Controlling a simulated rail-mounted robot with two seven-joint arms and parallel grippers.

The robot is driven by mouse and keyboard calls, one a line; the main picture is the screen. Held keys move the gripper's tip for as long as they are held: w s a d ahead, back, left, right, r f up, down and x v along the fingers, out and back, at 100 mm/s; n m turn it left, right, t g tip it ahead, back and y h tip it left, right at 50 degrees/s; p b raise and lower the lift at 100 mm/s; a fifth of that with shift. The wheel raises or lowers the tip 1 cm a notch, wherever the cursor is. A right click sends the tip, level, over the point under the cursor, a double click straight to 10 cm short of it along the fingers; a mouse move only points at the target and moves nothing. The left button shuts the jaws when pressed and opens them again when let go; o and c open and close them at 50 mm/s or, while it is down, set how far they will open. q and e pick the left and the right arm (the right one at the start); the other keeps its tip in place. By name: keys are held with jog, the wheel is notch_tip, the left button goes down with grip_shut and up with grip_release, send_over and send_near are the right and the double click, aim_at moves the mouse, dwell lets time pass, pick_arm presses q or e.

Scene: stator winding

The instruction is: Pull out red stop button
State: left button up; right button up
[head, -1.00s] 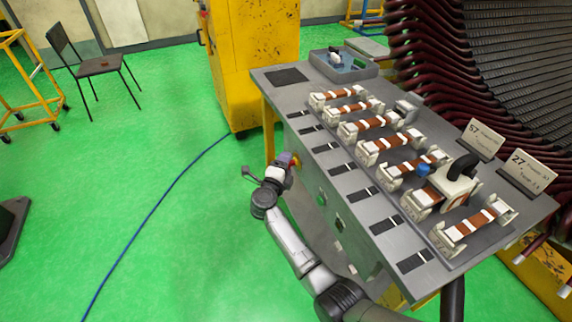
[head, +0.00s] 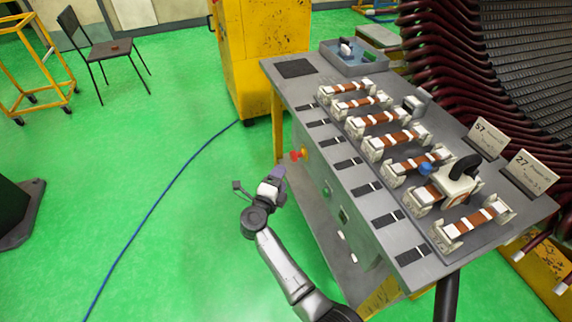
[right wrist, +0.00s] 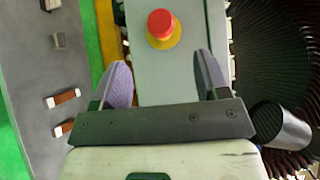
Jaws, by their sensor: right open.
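The red stop button (right wrist: 160,23) sits on a yellow collar on the grey panel, ahead of my right gripper in the right wrist view. In the head view the red button (head: 294,155) with its yellow base shows on the front side of the workbench. My right gripper (right wrist: 165,78) is open, its two purple-grey fingertips apart with nothing between them. The button lies beyond the fingertips, between their lines. In the head view the right gripper (head: 279,178) is just below and left of the button, apart from it. My left gripper is not in view.
The grey workbench (head: 410,258) carries several copper-wound coils on white holders and a blue-grey tray (head: 352,62). A green button (head: 326,190) is on the same front panel. A yellow cabinet (head: 255,55) stands behind. The green floor left of the bench is mostly clear.

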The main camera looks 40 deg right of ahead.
jog(key=shift+v, duration=1.6)
